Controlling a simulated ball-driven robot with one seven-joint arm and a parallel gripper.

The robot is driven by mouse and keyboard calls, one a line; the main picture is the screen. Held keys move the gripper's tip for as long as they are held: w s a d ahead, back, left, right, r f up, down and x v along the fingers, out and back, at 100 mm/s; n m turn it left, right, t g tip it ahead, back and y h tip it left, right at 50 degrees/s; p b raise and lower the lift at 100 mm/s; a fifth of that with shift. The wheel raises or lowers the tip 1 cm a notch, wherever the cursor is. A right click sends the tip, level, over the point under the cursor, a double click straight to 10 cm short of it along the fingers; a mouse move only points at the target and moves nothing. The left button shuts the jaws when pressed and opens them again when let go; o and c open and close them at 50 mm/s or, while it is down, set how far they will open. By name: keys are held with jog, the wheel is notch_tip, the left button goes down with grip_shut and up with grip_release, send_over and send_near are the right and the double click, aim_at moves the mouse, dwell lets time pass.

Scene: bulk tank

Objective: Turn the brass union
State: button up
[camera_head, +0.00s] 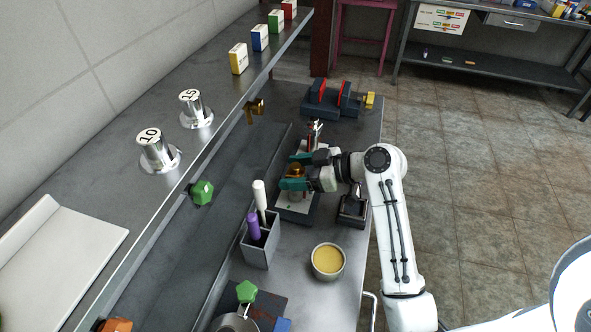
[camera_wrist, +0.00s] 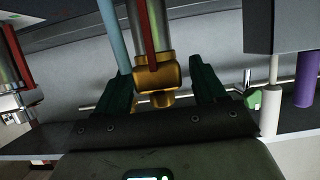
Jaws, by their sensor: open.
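The brass union (camera_wrist: 157,76) shows large in the wrist view, on the end of a metal pipe with a red strip along it. In the head view the union (camera_head: 295,170) is a small brass piece above a grey base plate. My gripper (camera_wrist: 162,90) is open, with one dark green finger on each side of the union. Gaps show between the fingers and the brass in the wrist view. In the head view my gripper (camera_head: 293,172) reaches in from the right, and its teal fingers partly hide the union and its mount.
A grey holder (camera_head: 260,245) with a white and a purple marker stands just in front of the union. A bowl of yellow contents (camera_head: 328,261) sits near the bench edge. A red-jawed vise (camera_head: 331,98) stands behind. A shelf (camera_head: 225,110) overhangs on the left.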

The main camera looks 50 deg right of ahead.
jog(key=c, duration=1)
jog(key=shift+o, duration=0.2)
jog(key=shift+m+h, duration=0.4)
jog(key=shift+h, duration=0.1)
jog(key=m+h, duration=0.1)
jog(key=m+h+p, duration=0.1)
jog(key=h, duration=0.1)
jog(key=shift+a+r+m+t, duration=0.15)
jog(key=shift+m+t, duration=0.15)
jog(key=shift+m, duration=0.1)
jog(key=m+h+p, duration=0.2)
jog(key=m+h, duration=0.1)
jog(key=shift+h+p, duration=0.35)
jog(key=shift+h, duration=0.05)
jog(key=shift+m+g+h+p, duration=0.35)
jog(key=shift+m+g+h, duration=0.05)
jog(key=shift+m+h, duration=0.5)
